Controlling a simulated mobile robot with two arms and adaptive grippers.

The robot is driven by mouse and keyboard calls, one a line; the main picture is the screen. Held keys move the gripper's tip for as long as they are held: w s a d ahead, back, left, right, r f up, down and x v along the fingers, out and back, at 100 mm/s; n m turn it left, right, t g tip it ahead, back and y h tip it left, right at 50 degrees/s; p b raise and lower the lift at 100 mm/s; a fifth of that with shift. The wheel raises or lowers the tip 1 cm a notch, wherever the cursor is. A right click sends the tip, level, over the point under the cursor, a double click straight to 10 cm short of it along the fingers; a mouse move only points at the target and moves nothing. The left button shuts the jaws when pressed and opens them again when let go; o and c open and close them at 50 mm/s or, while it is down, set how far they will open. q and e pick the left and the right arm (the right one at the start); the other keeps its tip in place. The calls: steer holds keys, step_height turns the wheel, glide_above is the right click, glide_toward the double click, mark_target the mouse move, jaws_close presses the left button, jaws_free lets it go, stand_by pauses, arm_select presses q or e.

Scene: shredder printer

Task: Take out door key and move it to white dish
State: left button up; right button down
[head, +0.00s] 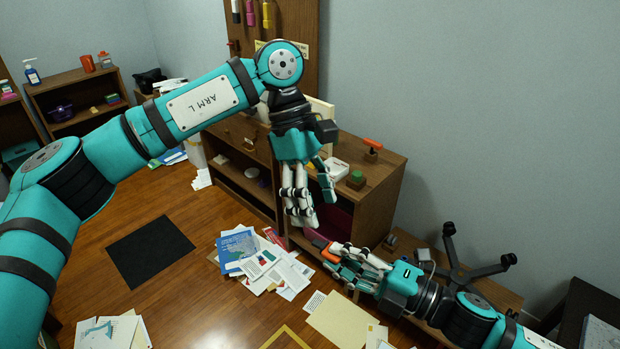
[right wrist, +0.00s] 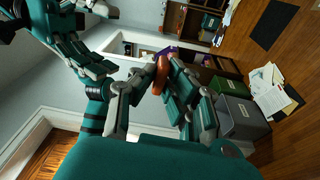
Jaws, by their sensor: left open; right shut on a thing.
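My right gripper (head: 345,262) comes in from the lower right and is shut on a small orange thing (head: 329,254) in front of the desk. In the right wrist view the orange thing (right wrist: 158,78) sits between the fingers, with a purple patch beside it. I cannot tell whether it is the door key. My left gripper (head: 312,205) is open and empty, hanging fingers down in front of the desk, above the right one. It also shows in the right wrist view (right wrist: 85,55). I cannot clearly make out a white dish.
The wooden desk (head: 385,163) carries a white box (head: 337,168), a green block (head: 357,178) and an orange-topped stamp (head: 372,147). Papers (head: 262,262) are strewn on the floor before it. A dark mat (head: 150,250) lies left. A chair base (head: 455,255) stands right.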

mark_target(327, 242)
arm_select(q)
steer(key=x, duration=0.6)
steer(key=shift+a+f, duration=0.1)
arm_select(e)
steer(key=shift+w+a, duration=0.1)
arm_select(q)
steer(key=shift+x, duration=0.75)
steer(key=c, duration=1.1)
steer(key=shift+c, duration=0.5)
arm_select(e)
steer(key=c, duration=1.3)
jaws_free()
